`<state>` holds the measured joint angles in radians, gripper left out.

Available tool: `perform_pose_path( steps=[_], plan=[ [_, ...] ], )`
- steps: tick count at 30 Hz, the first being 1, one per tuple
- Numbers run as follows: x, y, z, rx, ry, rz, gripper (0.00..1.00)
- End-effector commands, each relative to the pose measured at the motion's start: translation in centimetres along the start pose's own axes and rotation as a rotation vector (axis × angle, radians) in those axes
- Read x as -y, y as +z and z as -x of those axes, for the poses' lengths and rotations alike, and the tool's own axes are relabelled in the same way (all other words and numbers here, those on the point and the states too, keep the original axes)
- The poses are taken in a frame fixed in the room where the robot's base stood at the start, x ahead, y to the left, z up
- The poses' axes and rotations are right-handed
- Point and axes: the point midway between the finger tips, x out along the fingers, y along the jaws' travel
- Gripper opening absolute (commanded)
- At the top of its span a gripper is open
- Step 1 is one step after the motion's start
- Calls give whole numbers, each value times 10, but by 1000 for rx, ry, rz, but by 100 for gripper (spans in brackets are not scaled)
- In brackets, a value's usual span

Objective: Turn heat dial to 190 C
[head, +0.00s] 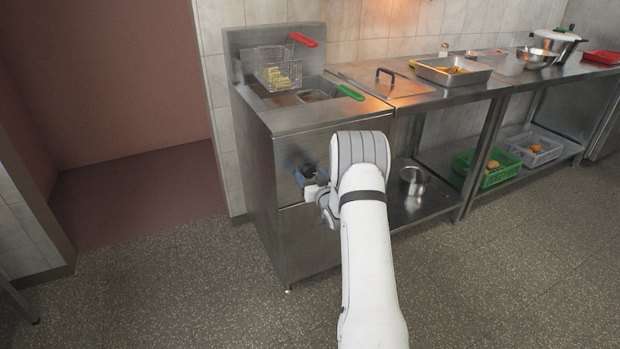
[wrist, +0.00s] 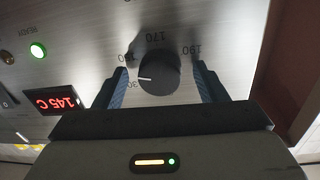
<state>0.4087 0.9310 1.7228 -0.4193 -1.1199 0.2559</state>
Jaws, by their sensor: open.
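The heat dial (wrist: 160,72) is a round black knob with a white pointer line, on the fryer's steel front in the wrist view. The pointer aims left, between the partly hidden 130 mark and the blurred 150 mark. The 170 mark is above the dial and the 190 mark is at its upper right. A red display (wrist: 56,102) reads 145 C, upside down. My gripper (wrist: 161,77) is open, with one blue finger on each side of the dial and visible gaps. In the head view my gripper (head: 310,177) is at the fryer front.
A green READY lamp (wrist: 38,51) is lit on the panel. The fryer (head: 262,185) holds a basket of fries (head: 277,75) with a red handle, and a green-handled basket (head: 345,92). A steel counter (head: 480,92) stands to its right. The floor in front is clear.

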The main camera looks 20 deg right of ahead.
Motion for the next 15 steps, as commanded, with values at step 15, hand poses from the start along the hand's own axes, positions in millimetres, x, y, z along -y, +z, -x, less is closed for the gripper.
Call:
perform_pose_path(
  steps=[15],
  plan=[
    [-1, 0, -1, 0, 1, 0, 44]
  ],
)
